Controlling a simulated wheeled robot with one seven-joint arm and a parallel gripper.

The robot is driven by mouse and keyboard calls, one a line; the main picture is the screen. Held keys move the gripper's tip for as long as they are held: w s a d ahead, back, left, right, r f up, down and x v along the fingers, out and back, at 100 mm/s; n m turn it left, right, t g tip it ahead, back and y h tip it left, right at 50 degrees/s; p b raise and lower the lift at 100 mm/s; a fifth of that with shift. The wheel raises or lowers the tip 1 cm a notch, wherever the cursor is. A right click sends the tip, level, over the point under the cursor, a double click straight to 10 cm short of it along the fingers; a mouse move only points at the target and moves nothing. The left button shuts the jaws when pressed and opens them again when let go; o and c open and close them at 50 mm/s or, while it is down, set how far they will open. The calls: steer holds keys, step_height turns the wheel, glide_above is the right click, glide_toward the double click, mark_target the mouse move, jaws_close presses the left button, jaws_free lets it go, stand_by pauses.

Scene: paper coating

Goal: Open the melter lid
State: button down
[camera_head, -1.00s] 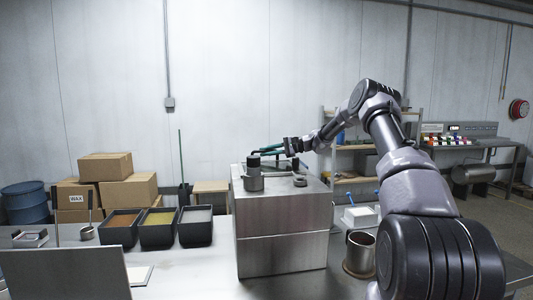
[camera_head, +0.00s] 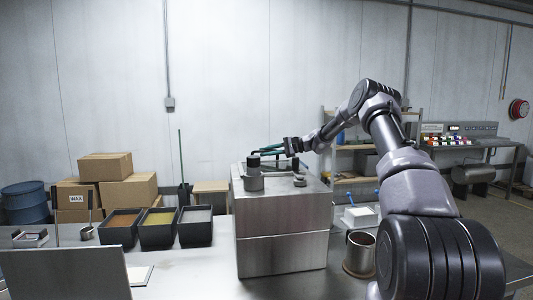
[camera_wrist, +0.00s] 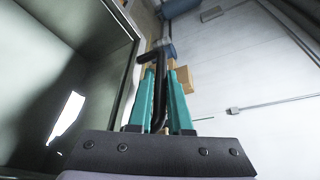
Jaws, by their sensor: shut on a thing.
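The melter (camera_head: 283,215) is a brushed-metal box in the middle of the worktable in the head view. A dark cylinder fitting (camera_head: 254,180) and a small round knob (camera_head: 300,181) stand on its top. My gripper (camera_head: 268,151) is over the far part of the top, reaching in from the right. In the wrist view, its teal fingers (camera_wrist: 165,98) are shut on a dark bar-like handle (camera_wrist: 159,85). A shiny metal surface with a raised rim (camera_wrist: 128,75) fills the left of that view. I cannot tell how far the lid is lifted.
Three black bins (camera_head: 160,228) of coloured material stand left of the melter. A metal pot (camera_head: 359,254) stands to its right, beside a white container (camera_head: 360,216). Cardboard boxes (camera_head: 128,190) are stacked behind the bins.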

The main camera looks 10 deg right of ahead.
mark_target(269, 164)
steer(key=shift+s+r, duration=0.1)
steer(key=shift+r, duration=0.4)
steer(key=s+r+n+y, duration=0.2)
steer(key=s+r+n, duration=0.4)
steer(key=s, duration=0.3)
steer(key=s+r+n+t+y, duration=0.1)
steer(key=s+r+n+y, duration=0.1)
steer(key=s+r+n, duration=0.5)
steer(key=shift+s+r+t+y, duration=0.3)
steer(key=shift+s+r, duration=0.35)
steer(key=shift+s, duration=0.9)
steer(key=c, duration=0.8)
jaws_free()
steer(key=shift+c, duration=0.2)
